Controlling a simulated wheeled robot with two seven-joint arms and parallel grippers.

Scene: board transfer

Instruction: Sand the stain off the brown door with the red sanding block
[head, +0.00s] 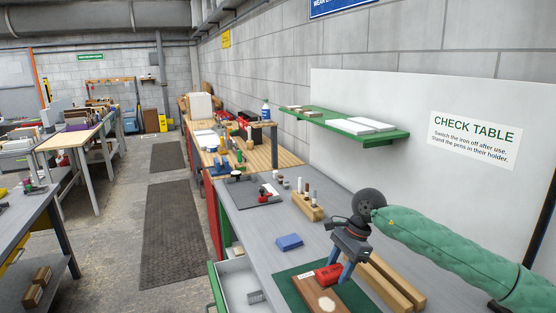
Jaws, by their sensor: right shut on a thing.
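The brown door (308,290) lies flat on a dark green mat (287,281) at the bottom of the head view. A pale round stain (327,305) shows on the door's face, near the bottom edge of the picture. My right gripper (338,266) is shut on the red sanding block (329,275), over the far part of the door. The block is just beyond the stain; I cannot tell whether it touches the door. My left gripper is not in view.
A blue block (289,242) lies on the grey bench left of my right gripper. Wooden rails (386,281) lie to the right, and a wooden holder with pens (308,207) stands behind. An open drawer (235,284) juts out at the left. A green shelf (340,128) hangs above.

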